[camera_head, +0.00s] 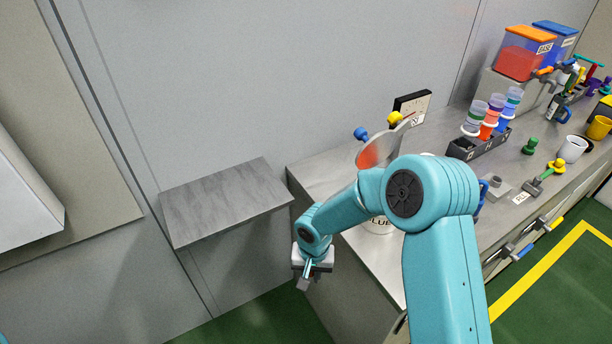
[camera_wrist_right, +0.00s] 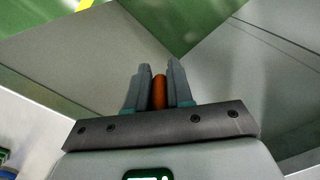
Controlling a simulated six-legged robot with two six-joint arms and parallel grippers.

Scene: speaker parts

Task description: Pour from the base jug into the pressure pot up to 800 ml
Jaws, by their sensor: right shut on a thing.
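My right gripper (camera_head: 308,272) hangs low beside the front-left end of the bench. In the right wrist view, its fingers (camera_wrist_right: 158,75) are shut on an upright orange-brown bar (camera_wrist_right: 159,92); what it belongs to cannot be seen. A white pot (camera_head: 379,226) marked with letters ending "LUE" stands on the bench, mostly hidden behind my right arm; I cannot tell if it is the pressure pot. A tilted pale disc (camera_head: 372,151) with a reddish patch rises above it. No jug can be made out. My left gripper is not in view.
A grey shelf (camera_head: 225,203) juts from the wall at left.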

